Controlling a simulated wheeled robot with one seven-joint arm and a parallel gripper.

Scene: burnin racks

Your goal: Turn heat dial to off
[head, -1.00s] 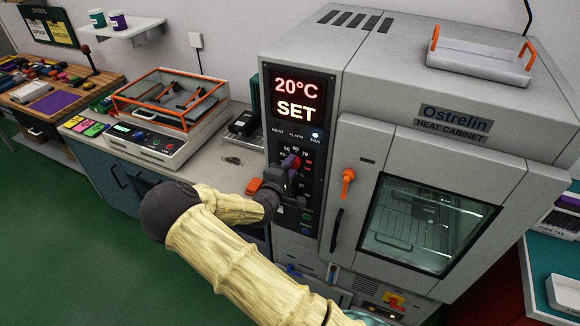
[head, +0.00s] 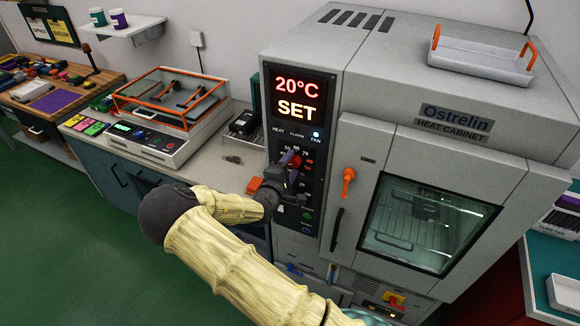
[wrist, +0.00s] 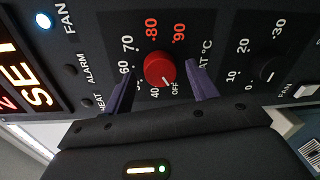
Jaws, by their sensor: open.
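The red heat dial (wrist: 160,68) is on the cabinet's dark control panel, ringed by numbers from 40 to 90 and the word OFF. Its white mark shows at the lower edge, pointing toward OFF. My gripper (wrist: 161,88) is open, with one purple finger on each side of the dial; I cannot tell whether they touch it. In the head view my gripper (head: 292,162) is at the panel and partly hides the dial and scale. The display (head: 297,97) reads 20°C SET.
A smaller black dial (wrist: 268,68) with a 0 to 30 scale sits beside the heat dial. The fan lamp (wrist: 43,20) is lit. An orange door handle (head: 348,182) sticks out right of the panel. A bench (head: 222,165) with equipment stands to the left.

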